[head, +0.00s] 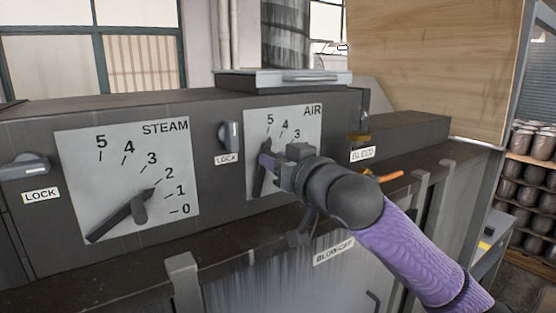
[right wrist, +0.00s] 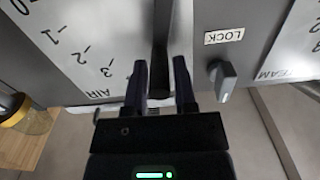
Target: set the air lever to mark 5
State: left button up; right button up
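The AIR dial (head: 254,125) is a pale plate with marks; its 5, 4 and 3 show in the head view. The dark air lever (right wrist: 161,40) stands between my right gripper's fingers in the right wrist view and points near the 5 end. My right gripper (right wrist: 160,82) is open around it, with narrow gaps seen on both sides. In the head view my right gripper (head: 266,161) covers the lower dial and much of the lever. In the wrist view the dial's 4 and 5 are hidden. My left gripper is not in view.
The STEAM dial (head: 90,155) is at the left, its lever (head: 138,208) slanting toward about 2. A LOCK knob (head: 231,135) sits just left of the AIR dial, close to my gripper.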

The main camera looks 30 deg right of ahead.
jog(key=shift+o, duration=1.3)
jog(key=s+b, duration=0.5)
jog(key=s, duration=0.5)
jog(key=shift+d+b, duration=0.3)
jog(key=shift+d, duration=0.05)
